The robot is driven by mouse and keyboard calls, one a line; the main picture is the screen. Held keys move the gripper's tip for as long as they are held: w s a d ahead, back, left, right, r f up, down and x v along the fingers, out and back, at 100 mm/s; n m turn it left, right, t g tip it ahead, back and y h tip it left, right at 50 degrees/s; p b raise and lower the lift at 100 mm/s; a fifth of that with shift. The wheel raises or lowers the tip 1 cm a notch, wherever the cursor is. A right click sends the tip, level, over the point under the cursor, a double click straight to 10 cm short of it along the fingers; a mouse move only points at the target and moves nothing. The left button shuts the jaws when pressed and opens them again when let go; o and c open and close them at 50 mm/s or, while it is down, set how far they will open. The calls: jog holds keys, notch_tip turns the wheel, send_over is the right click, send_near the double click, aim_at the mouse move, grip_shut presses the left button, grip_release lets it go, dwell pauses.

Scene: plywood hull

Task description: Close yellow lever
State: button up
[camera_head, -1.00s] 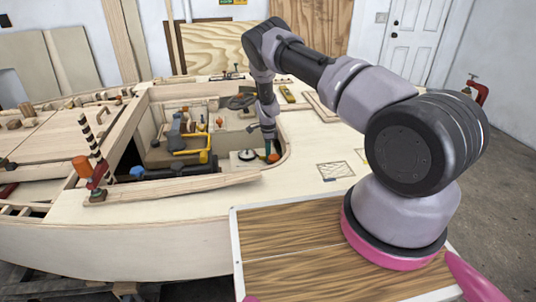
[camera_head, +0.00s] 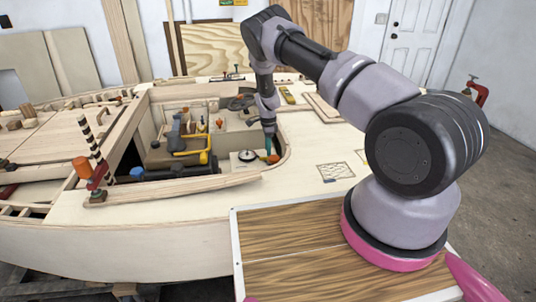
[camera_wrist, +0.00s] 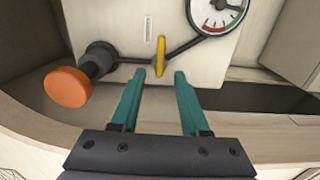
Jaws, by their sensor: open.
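The yellow lever (camera_wrist: 160,56) is a small narrow handle on a dark pipe, mounted on a pale panel in the wrist view. It stands roughly in line with the panel's vertical edges, across the pipe. My gripper (camera_wrist: 159,76) has two teal fingers, open and empty, with the lever just beyond the gap between the fingertips. I cannot tell whether they touch it. In the head view my gripper (camera_head: 268,145) reaches down into the hull opening, and the lever is too small to make out.
An orange knob (camera_wrist: 68,87) sits left of the lever on the same pipe. A round gauge (camera_wrist: 217,12) is at its upper right. In the head view, yellow piping (camera_head: 195,147) lies left of my gripper, and the wooden rim (camera_head: 284,157) of the opening is close on the right.

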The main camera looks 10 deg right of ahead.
notch_tip(320, 180, up, 7)
jog(key=shift+r, duration=0.2)
jog(key=s+d+r+n+t+y, duration=0.1)
jog(key=s+r+n, duration=0.15)
jog(key=r, duration=1.35)
jog(key=s+d+r+n+t+y, duration=0.15)
jog(key=s+r, duration=0.25)
jog(key=r, duration=1.1)
jog(key=s+d+r+n+t, duration=0.1)
jog(key=s+d+r+n, duration=0.15)
jog(key=s+r, duration=0.9)
jog(key=s+r+n+t, duration=0.2)
jog(key=s+r+n, duration=0.1)
jog(key=s, duration=0.8)
jog(key=s+d+r+n+t, duration=0.1)
jog(key=s+r+n, duration=0.3)
jog(key=s, duration=0.8)
jog(key=shift+d+r+t, duration=0.15)
jog(key=shift+d+t, duration=0.1)
jog(key=shift+t, duration=0.1)
jog(key=shift+n+h, duration=0.25)
